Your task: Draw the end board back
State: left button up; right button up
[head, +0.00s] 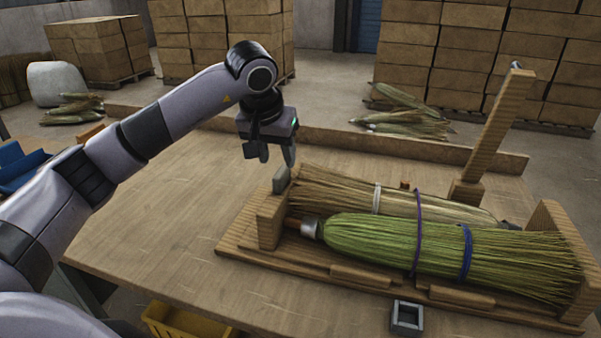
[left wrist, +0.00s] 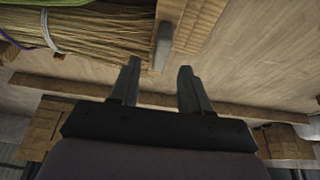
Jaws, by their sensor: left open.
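The wooden end board (head: 270,221) stands upright at the left end of the wooden cradle, beside the broom's metal collar. A grey tab (head: 281,180) rises from its top; the tab also shows in the left wrist view (left wrist: 163,43). My left gripper (head: 276,155) is open and empty just above the tab. In the left wrist view, the tab lies ahead of the gap between my left fingers (left wrist: 158,82), closer to the left finger, apart from both. The green broom (head: 390,241) lies in the cradle with a paler bundle (head: 335,192) behind it. My right gripper is not in view.
A tilted wooden post (head: 497,125) and another end board (head: 560,245) stand at the right. A small grey square holder (head: 407,317) sits at the table's front. The tabletop (head: 170,215) left of the cradle is clear. A low ledge (head: 400,148) runs along the back.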

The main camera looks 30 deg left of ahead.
aim_at(280, 172)
pick_arm(q)
jog(key=shift+w+a+f, duration=0.15)
jog(key=shift+w+f, duration=0.05)
jog(key=shift+f, duration=0.05)
jog(key=shift+x, duration=3.2)
grip_shut()
